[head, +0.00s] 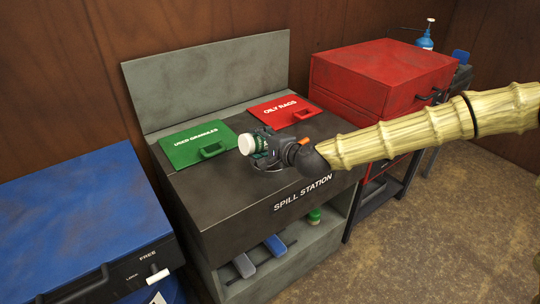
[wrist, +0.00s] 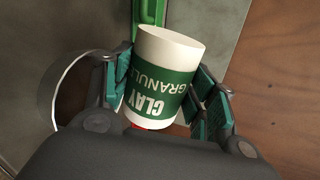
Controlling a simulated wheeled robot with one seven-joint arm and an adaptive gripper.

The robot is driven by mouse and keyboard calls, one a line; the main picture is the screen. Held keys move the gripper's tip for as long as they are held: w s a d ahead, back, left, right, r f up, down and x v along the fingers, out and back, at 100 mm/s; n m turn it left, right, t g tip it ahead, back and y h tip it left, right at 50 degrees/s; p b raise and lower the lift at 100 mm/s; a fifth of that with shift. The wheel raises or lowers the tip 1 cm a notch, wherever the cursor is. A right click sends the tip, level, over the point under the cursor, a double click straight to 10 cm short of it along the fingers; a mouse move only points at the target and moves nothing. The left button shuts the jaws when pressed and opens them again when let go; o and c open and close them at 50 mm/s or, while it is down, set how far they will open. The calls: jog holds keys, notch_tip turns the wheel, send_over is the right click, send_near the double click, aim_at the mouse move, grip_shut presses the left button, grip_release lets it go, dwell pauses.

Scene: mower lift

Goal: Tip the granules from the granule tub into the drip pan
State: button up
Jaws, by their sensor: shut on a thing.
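The granule tub (wrist: 163,70) is a white cylinder with a green label reading "CLAY GRANUL…", upside down in the wrist view. My gripper (wrist: 165,98) is shut on it, with a finger pad on each side. In the head view my gripper (head: 272,147) is above the dark spill station top, and the tub (head: 247,144) shows a round white end facing left toward the camera, so it looks tipped over. I cannot tell whether that end is open. No granules show. A thin curved rim (wrist: 45,92) is left of the gripper; I cannot tell whether it belongs to the drip pan.
The spill station (head: 235,215) has a green "USED GRANULES" lid (head: 190,146) and a red "OILY RAGS" lid (head: 270,110). Its lower shelf holds grey and blue handled items (head: 275,245) and a green-capped bottle (head: 313,217). A blue cabinet (head: 75,215) is left, a red box (head: 380,72) right.

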jog(key=shift+w+d+r+m+g+y+b, duration=0.25)
jog(key=shift+d+m+y+b, duration=0.1)
jog(key=shift+m+b, duration=0.35)
jog(key=shift+w+d+r+m+g+y+b, duration=0.15)
jog(key=shift+w+d+r+m+y+b, duration=0.15)
jog(key=shift+m+b, duration=0.4)
dwell(2.9)
jog(key=shift+s+a+r+n+p, duration=0.15)
jog(key=shift+s+a+n+p, duration=0.1)
jog(key=shift+n+p, duration=0.4)
jog(key=shift+s+a+f+n+h+p, duration=0.35)
jog(key=shift+a+n+h+p, duration=0.15)
jog(key=shift+p, duration=0.35)
jog(key=shift+f+n+t, duration=0.2)
jog(key=shift+n+t, duration=0.05)
jog(key=shift+t, duration=0.15)
jog(key=shift+d+f, duration=0.1)
jog(key=shift+f, duration=0.1)
